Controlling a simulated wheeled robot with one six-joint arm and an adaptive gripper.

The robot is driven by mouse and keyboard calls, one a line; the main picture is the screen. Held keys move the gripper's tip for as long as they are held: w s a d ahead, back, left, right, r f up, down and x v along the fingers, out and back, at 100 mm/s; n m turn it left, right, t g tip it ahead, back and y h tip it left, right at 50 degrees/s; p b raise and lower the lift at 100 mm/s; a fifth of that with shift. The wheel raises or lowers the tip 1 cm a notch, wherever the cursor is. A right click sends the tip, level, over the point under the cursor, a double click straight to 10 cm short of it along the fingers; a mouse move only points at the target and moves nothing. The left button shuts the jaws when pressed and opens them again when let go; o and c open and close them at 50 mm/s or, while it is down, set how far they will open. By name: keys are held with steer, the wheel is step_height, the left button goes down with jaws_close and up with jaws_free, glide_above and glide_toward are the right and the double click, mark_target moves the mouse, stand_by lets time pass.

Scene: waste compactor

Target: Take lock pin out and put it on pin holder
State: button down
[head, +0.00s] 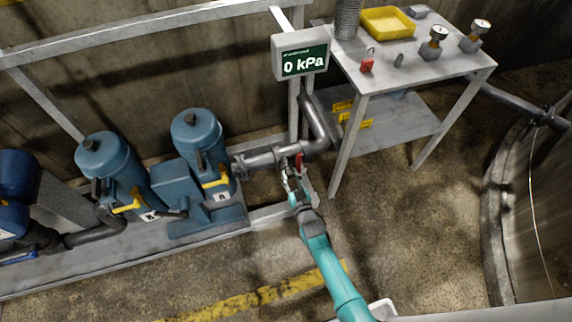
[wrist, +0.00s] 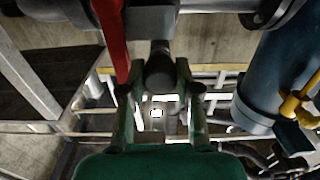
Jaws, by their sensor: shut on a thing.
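My gripper (head: 291,178) is at the pipe beside the red valve handle (head: 298,161). In the wrist view, my gripper (wrist: 160,92) has its two green fingers on either side of a dark, round-ended pin (wrist: 160,68), which I take as the lock pin, and is shut on it. The pin is below a grey block (wrist: 152,20) under the pipe; whether it is still seated there I cannot tell. The red handle (wrist: 112,38) hangs close to the left finger. In the head view the pin is hidden by the gripper. I cannot clearly identify the pin holder.
A metal table (head: 440,75) at the upper right bears a yellow tray (head: 387,22), a red padlock (head: 367,65), a small grey piece (head: 398,60) and two gauges. A display (head: 302,58) reads 0 kPa. Blue pumps (head: 197,140) stand left.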

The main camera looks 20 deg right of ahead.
steer(key=s, duration=0.7)
steer(key=shift+s, duration=0.4)
stand_by(1.2)
stand_by(1.7)
